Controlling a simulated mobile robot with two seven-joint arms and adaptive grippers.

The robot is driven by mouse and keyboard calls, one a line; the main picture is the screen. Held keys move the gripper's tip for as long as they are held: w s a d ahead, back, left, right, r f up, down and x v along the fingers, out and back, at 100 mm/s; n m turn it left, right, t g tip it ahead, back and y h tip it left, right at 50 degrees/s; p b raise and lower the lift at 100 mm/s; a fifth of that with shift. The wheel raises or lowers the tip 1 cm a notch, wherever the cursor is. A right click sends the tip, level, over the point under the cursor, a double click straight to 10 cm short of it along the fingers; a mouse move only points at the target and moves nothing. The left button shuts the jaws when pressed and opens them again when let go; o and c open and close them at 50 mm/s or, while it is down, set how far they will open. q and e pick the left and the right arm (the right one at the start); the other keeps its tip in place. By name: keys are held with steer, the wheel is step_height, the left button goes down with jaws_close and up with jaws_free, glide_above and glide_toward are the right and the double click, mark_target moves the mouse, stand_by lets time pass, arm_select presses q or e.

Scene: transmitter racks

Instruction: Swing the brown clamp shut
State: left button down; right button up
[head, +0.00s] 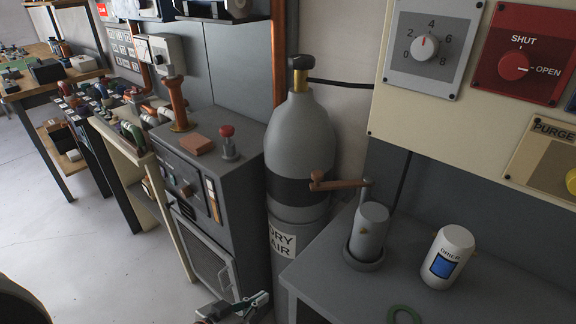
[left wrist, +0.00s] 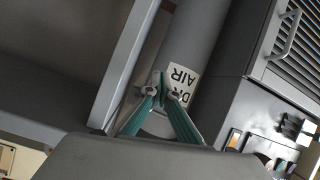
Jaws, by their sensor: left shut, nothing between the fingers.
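The brown clamp (head: 338,184) is a short bar on a thin upright post (head: 365,190) beside a grey canister in a round holder (head: 364,255). The bar points left, in front of the dark band of the gas cylinder (head: 300,140), away from the canister (head: 371,226). My left gripper (head: 262,298) is low at the bottom of the head view, below and left of the clamp, shut and empty. In the left wrist view its teal fingers (left wrist: 160,88) meet in front of the cylinder's DRY AIR label (left wrist: 183,82). The clamp cannot be made out there. My right gripper is not in view.
A white canister with a blue label (head: 447,257) and a green ring (head: 403,314) are on the grey bench (head: 325,272). A control panel (head: 420,115) hangs above it. A dark cabinet (head: 236,180) stands left of the cylinder. The floor at left is open.

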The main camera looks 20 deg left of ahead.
arm_select(q)
steer(key=w+a+r+n+h+b, duration=0.2)
steer(key=w+r+n+h+b, duration=0.25)
steer(key=w+r, duration=0.85)
step_height(320, 180, up, 20)
steer(key=n+g+h+b, duration=0.1)
steer(key=n+h+b, duration=0.1)
steer(key=h, duration=0.4)
steer(key=shift+w+a+r+n+b, duration=0.25)
steer(key=shift+w+n+b, duration=0.1)
steer(key=shift+b, duration=0.35)
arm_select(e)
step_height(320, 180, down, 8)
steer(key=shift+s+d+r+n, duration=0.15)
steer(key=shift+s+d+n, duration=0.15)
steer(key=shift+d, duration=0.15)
arm_select(q)
steer(key=shift+d, duration=0.15)
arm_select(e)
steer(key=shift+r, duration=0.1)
